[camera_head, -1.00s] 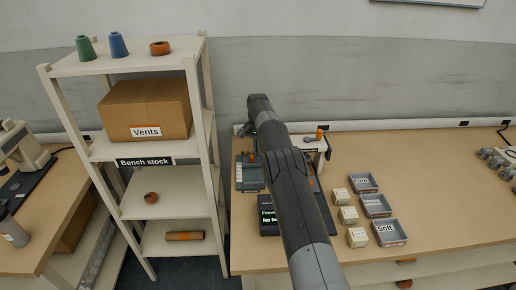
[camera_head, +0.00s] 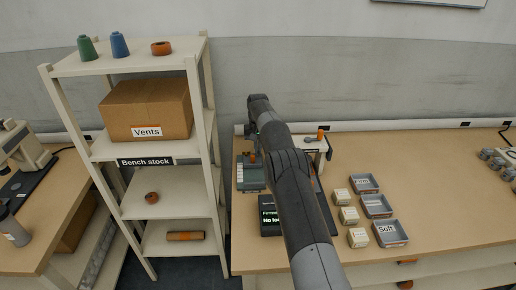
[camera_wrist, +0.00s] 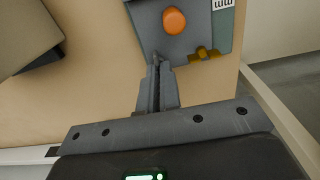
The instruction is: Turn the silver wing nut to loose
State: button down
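In the wrist view a grey fixture block (camera_wrist: 190,45) carries an orange knob (camera_wrist: 174,21) and a brass-coloured wing nut (camera_wrist: 205,54) on its near edge. My gripper (camera_wrist: 156,62) points at the same edge, left of the brass nut. Its two fingers are close together with only a thin dark line between them. A small grey bit at the tips looks like the silver wing nut (camera_wrist: 156,58), mostly hidden by the fingers, so its angle cannot be told.
A dark display (camera_head: 268,222) with green text stands at the bench's left. Several small grey trays (camera_head: 388,233) and pale boxes (camera_head: 357,237) stand right of my arm. A shelf (camera_head: 150,201) is close on the left. The bench's right middle is clear.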

dwell(0.3)
jog(key=c, duration=1.6)
grip_release()
jog(key=shift+c, duration=0.2)
jog(key=shift+r, duration=0.1)
jog(key=shift+r, duration=3.6)
jog(key=shift+r, duration=0.1)
